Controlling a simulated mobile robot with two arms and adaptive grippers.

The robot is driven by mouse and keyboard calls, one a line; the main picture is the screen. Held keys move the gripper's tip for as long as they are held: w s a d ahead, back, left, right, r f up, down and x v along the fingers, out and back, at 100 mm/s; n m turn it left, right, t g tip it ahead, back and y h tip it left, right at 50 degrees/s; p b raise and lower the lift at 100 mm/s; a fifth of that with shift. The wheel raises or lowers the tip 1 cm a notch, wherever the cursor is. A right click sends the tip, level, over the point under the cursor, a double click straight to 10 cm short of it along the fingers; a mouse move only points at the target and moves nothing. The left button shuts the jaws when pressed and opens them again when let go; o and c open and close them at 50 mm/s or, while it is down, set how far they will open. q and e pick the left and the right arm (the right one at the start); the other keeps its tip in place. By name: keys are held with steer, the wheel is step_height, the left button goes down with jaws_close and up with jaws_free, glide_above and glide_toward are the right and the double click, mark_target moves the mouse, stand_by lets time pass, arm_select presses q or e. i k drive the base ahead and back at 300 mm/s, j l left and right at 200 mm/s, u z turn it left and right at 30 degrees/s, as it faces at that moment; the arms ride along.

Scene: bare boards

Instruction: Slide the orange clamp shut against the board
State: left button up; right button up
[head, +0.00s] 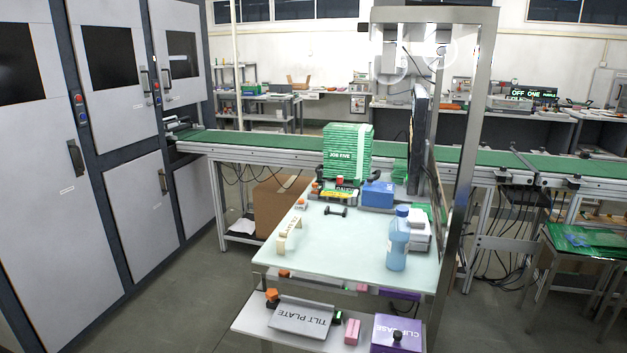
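Several small orange parts show, and I cannot tell which is the clamp. An orange part (272,294) sits on the lower shelf at the left end of the tilt plate (303,318). Another orange part (300,202) is on the pale worktop, left of the dumbbell-shaped black piece. A third orange-red part (316,185) is by the front left of the green board stack labelled JOB FIVE (347,147). No board is clearly seen in a clamp, and contact is too small to tell. Neither of my grippers is in view.
The pale worktop (330,248) has a blue bottle (398,242), white boxes (418,230), a blue box (378,194) and a beige arch-shaped piece (288,235). A purple case (396,335) is on the lower shelf. A metal frame (463,170) rises at the right. The worktop's middle is clear.

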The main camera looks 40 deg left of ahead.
mark_target(315, 185)
steer(key=i+j+z, duration=0.3)
steer(key=j, duration=1.3)
steer(key=j+z, duration=0.35)
steer(key=j, duration=1.25)
